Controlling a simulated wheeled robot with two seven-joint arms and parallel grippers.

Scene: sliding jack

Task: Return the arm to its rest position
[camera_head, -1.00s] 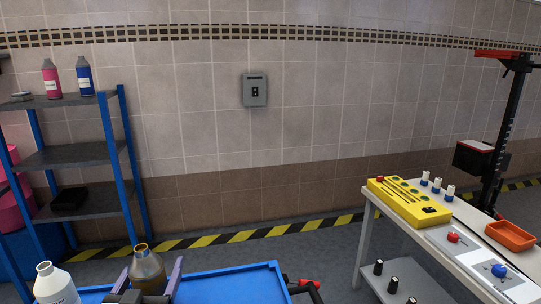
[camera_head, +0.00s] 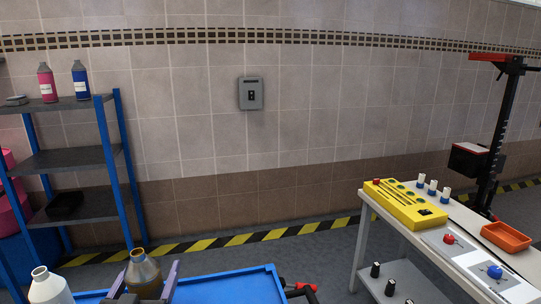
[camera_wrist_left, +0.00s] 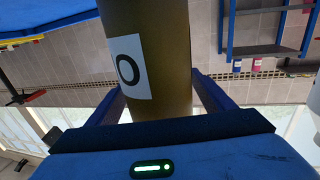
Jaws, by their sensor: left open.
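My left gripper (camera_head: 145,284) is at the bottom of the head view, with its two dark purple fingers on either side of a brown bottle (camera_head: 143,270). The bottle stands upright with an open mouth at the blue cart's left part. In the left wrist view, the same bottle (camera_wrist_left: 150,40) with a white "0" label fills the space between the blue-purple fingers (camera_wrist_left: 163,100). The fingers are open around it. The lower part of the bottle is hidden in the head view. My right gripper is out of view.
A white bottle (camera_head: 50,288) stands left of the brown one. The blue cart top (camera_head: 225,287) is bare to the right. A blue-framed shelf (camera_head: 72,158) is at left. A white table (camera_head: 455,230) with a yellow box (camera_head: 405,203) and an orange tray (camera_head: 506,236) is at right.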

